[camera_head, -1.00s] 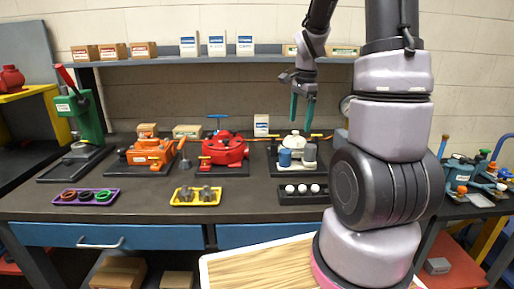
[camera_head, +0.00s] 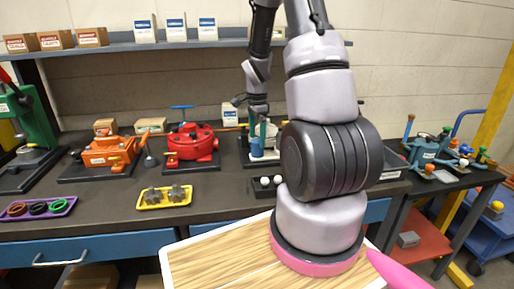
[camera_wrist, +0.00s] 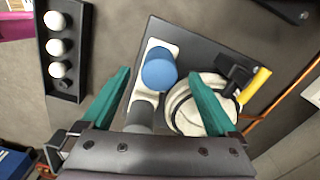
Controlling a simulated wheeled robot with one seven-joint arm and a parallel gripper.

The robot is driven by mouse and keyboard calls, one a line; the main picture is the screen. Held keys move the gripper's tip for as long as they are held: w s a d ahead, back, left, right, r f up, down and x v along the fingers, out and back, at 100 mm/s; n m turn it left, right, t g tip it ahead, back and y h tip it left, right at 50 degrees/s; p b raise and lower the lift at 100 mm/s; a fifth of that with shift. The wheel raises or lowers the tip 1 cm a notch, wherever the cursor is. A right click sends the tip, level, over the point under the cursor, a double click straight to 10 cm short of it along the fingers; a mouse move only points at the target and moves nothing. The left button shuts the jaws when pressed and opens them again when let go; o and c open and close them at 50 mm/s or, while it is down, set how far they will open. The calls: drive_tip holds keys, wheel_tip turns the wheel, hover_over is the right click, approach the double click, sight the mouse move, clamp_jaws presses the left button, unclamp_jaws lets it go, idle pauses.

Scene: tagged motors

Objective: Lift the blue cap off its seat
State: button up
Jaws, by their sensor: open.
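The blue cap (camera_wrist: 159,70) stands on a pale seat beside a grey cap (camera_wrist: 140,113) and a round cream motor body (camera_wrist: 190,106), all on a dark base plate (camera_wrist: 200,45). In the head view the blue cap (camera_head: 257,147) shows below my gripper (camera_head: 257,122), partly hidden by my arm. My gripper (camera_wrist: 168,100) is open in the wrist view, with its green fingers spread to the two sides. The blue cap lies between the fingers' lines, a little beyond the tips, and nothing is held.
A black tray with several white balls (camera_wrist: 57,47) lies left of the base plate in the wrist view. A red motor (camera_head: 191,141), an orange motor (camera_head: 108,151) and a yellow tray (camera_head: 165,204) stand left on the bench. A shelf (camera_head: 120,48) runs behind.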

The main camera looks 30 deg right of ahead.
sight(257, 140)
drive_tip(key=shift+f, duration=1.4)
drive_tip(key=c, duration=1.4)
wheel_tip(257, 140, up, 16)
drive_tip(key=shift+r, duration=0.1)
drive_tip(key=shift+c, duration=0.2)
drive_tip(key=shift+s, duration=0.1)
